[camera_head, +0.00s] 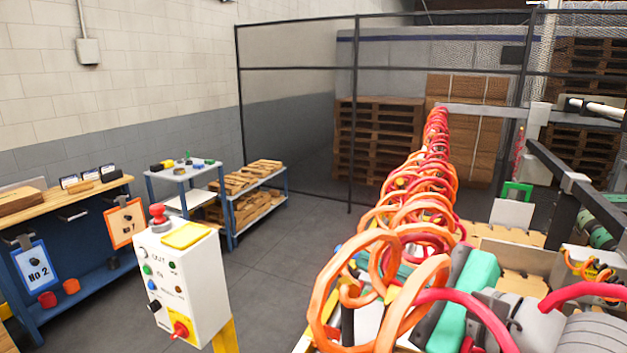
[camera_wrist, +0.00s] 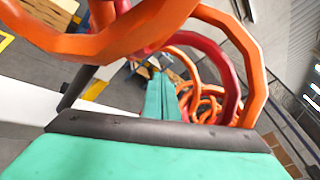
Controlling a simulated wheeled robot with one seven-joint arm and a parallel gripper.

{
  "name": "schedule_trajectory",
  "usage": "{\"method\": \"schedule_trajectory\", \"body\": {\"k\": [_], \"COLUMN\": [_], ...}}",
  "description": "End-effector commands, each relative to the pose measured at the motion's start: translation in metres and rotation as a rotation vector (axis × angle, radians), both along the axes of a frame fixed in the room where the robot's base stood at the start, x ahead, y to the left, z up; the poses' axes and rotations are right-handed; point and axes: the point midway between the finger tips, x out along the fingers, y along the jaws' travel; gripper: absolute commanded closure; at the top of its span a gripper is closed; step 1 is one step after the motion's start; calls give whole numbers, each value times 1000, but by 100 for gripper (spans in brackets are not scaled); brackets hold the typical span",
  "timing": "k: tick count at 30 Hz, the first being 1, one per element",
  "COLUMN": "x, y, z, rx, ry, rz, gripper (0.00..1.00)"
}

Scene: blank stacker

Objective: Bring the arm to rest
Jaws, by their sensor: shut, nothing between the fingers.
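My gripper (camera_head: 407,271) is at the lower right of the head view, with a teal body and dark edge. Its fingers point left and are partly hidden behind orange and red loops (camera_head: 372,262). In the wrist view, the two teal fingers of my gripper (camera_wrist: 158,76) lie together, shut and empty. Orange and red loops cross close in front of the wrist camera. I cannot tell whether they touch the gripper. My grey arm comes in from the lower right of the head view.
A white control box (camera_head: 184,285) with buttons stands left of centre. A blue workbench (camera_head: 75,262) and a blue cart (camera_head: 262,200) stand further left and back. Dark machine rails (camera_head: 575,180) are at right. Open floor (camera_head: 285,265) lies between box and loops.

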Motion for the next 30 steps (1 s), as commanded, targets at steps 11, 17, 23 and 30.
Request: {"method": "schedule_trajectory", "body": {"k": [11,17,23,30], "x": [11,12,7,-10], "y": [-69,-111,-137,-114], "z": [-33,-79,-141,-204], "rx": [609,915,1205,1534], "ry": [36,74,125,215], "rz": [-8,-41,-66,5], "gripper": [100,100,100,100]}}
